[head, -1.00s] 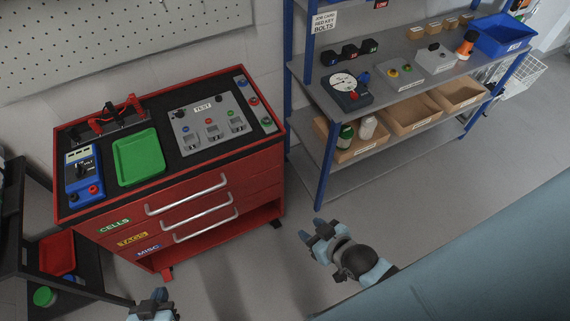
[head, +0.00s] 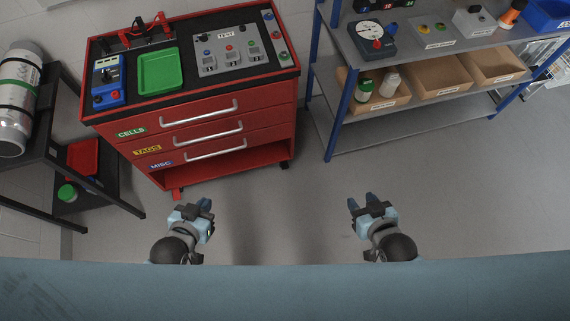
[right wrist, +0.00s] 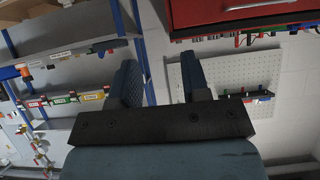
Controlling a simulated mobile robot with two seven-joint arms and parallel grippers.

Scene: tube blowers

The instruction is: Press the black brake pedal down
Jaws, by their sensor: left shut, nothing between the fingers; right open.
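I cannot make out a black brake pedal for certain; a small dark part (head: 285,165) shows at the cart's lower right corner. My left gripper (head: 196,206) is shut and empty, over the floor in front of the cart. My right gripper (head: 362,200) is open and empty, over the floor right of the cart. In the right wrist view its two fingers (right wrist: 160,75) stand apart with nothing between them.
Blue-posted shelving (head: 342,112) stands right of the cart. A dark stand (head: 50,185) with a gas cylinder (head: 18,95), red tray (head: 82,158) and green-lidded jar (head: 67,191) is at the left. The floor (head: 275,215) between my grippers is clear.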

